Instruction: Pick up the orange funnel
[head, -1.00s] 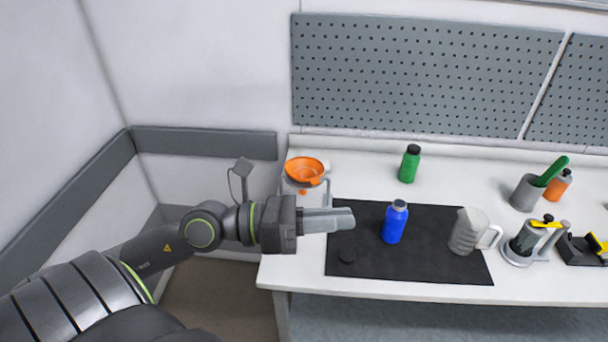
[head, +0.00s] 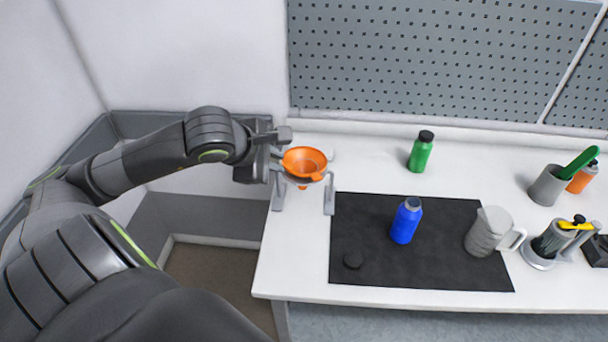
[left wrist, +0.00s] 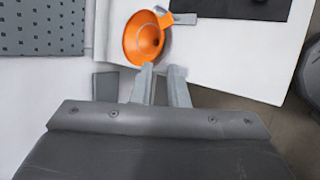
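The orange funnel (head: 304,161) sits upright, mouth up, in a grey stand (head: 330,199) at the table's left end. In the left wrist view the funnel (left wrist: 134,45) shows its open mouth and a small tab, just beyond the fingertips and a little to the left. My left gripper (head: 278,157) is beside the funnel on its left. In the left wrist view my left gripper (left wrist: 160,68) has two grey fingers with a gap between them and nothing held. Whether a fingertip touches the stand or funnel I cannot tell. My right gripper is not in view.
A green bottle (head: 420,153) stands behind. A pegboard (head: 430,60) is at the back. The white table (head: 275,262) is clear left of the mat.

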